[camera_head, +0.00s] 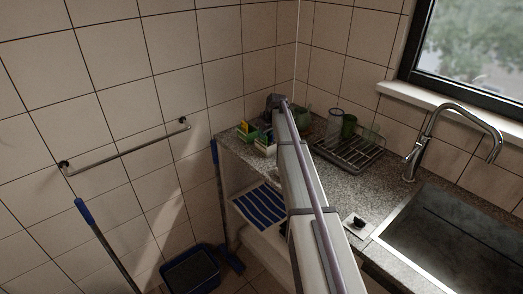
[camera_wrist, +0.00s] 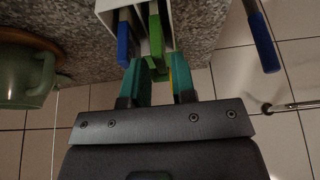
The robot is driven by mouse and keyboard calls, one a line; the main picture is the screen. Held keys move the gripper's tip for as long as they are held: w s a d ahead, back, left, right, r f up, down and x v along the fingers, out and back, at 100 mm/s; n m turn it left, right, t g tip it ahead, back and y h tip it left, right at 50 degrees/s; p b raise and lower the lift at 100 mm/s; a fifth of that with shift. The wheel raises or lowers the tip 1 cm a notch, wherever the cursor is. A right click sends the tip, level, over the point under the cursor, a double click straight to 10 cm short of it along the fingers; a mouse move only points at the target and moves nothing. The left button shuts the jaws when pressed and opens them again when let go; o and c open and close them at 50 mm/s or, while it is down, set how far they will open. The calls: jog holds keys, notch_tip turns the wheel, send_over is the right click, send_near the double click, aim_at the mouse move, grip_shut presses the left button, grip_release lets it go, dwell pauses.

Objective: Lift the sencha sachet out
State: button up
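In the wrist view, a white box (camera_wrist: 139,5) holds flat sachets on edge. A green sachet (camera_wrist: 155,38), which may be the sencha, stands beside a blue one (camera_wrist: 125,42); no label is readable. My gripper (camera_wrist: 160,72) has teal fingertips spread apart. The green sachet's near end lies at the gap between them, and I cannot tell whether they touch it. A yellow strip (camera_wrist: 171,78) shows by the right finger. In the head view, my gripper is mostly hidden behind my arm, near small green and yellow items (camera_head: 243,129) on the counter.
A green mug (camera_wrist: 22,78) stands left of my gripper in the wrist view. The head view shows a dish rack (camera_head: 350,157) with cups, a sink (camera_head: 450,240) with a tap (camera_head: 425,145), and a wall rail (camera_head: 125,150). A blue-handled pole (camera_wrist: 262,42) is at the right.

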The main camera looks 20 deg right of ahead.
aim_at(264, 143)
jog(key=b+x, duration=0.1)
jog(key=x, duration=0.2)
jog(key=shift+s+d, duration=0.1)
jog(key=shift+f, duration=0.1)
jog(key=shift+r, duration=0.3)
grip_shut()
